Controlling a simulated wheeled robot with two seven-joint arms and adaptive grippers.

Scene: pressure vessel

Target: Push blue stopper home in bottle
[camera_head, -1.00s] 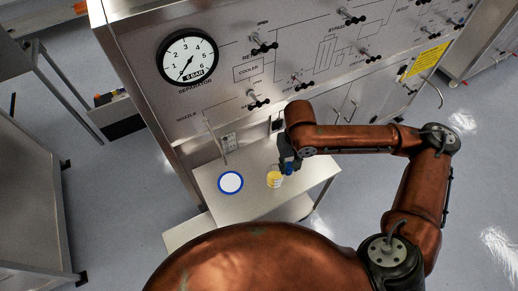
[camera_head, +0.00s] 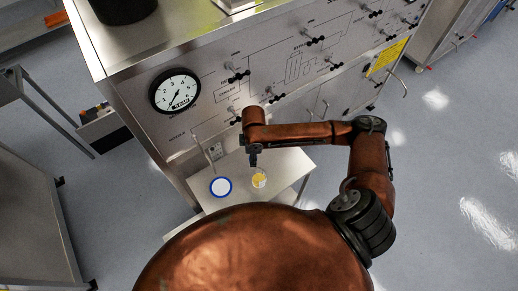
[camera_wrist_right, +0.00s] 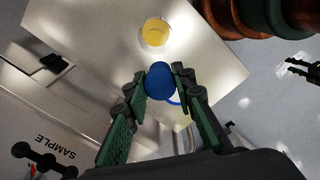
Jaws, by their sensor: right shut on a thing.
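My right gripper (camera_head: 253,162) hangs over the small steel table beside the bottle in the head view. In the right wrist view my right gripper (camera_wrist_right: 161,84) is shut on the round blue stopper (camera_wrist_right: 160,76). The bottle (camera_head: 259,178) with yellow contents stands on the table; it also shows in the wrist view (camera_wrist_right: 155,32). The stopper is apart from the bottle in the wrist view. My left gripper (camera_wrist_right: 302,69) shows small at the right edge of the wrist view, with its fingers apart; it is outside the head view.
A white disc with a blue rim (camera_head: 221,187) lies on the table (camera_head: 285,168) left of the bottle; the stopper partly hides it in the wrist view. The panel (camera_head: 225,95) with gauge (camera_head: 175,92) and valve handles rises behind. A thin pipe (camera_head: 203,148) stands near the disc.

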